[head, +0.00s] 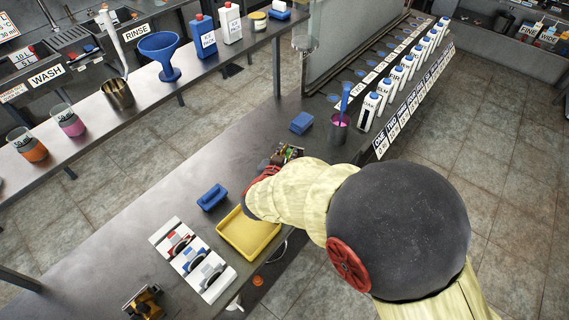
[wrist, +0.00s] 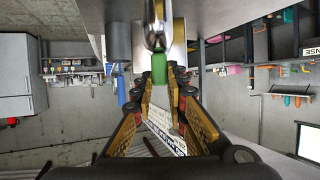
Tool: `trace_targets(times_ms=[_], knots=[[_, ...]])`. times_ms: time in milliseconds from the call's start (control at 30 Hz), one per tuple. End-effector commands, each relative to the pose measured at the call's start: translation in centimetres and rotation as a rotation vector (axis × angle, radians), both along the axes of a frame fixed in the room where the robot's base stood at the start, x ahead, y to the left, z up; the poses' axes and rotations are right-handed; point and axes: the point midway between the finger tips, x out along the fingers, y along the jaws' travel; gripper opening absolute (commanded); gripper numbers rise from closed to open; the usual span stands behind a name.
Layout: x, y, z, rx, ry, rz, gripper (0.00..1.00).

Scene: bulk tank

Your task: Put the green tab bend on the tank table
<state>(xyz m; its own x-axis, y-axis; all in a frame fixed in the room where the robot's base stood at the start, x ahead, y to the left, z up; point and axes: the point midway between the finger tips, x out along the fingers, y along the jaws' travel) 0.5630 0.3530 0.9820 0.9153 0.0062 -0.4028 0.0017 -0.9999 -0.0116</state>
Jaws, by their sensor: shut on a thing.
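The green tab bend shows in the wrist view as a shiny metal tube (wrist: 156,28) with a green part (wrist: 161,75) below it, between the fingertips. My gripper (wrist: 161,88) is shut on this green part. In the head view my gripper (head: 285,157) is over the dark steel table, and a small bit of green shows at its tip. My arm hides most of the bend there. I cannot tell from these views whether the bend touches the table or which table is the tank table.
Several white bottles (head: 371,111) line the right edge. The back shelf holds a blue funnel (head: 161,50) and a metal cup (head: 118,93).

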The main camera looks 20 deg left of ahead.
Motion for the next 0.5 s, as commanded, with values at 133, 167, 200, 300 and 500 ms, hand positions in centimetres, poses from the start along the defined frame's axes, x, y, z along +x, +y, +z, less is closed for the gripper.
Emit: trace_targets(times_ms=[133,167,200,300,500], knots=[[1.7,0.9,-2.9,-0.002,0.001,-0.002,0.00],[1.9,1.0,-3.1,-0.002,0.001,-0.001,0.00],[2.2,1.2,-3.4,-0.001,0.001,-0.002,0.00],[2.6,1.4,-3.9,-0.001,0.001,-0.001,0.00],[3.3,1.9,-5.0,-0.001,0.001,-0.001,0.00]])
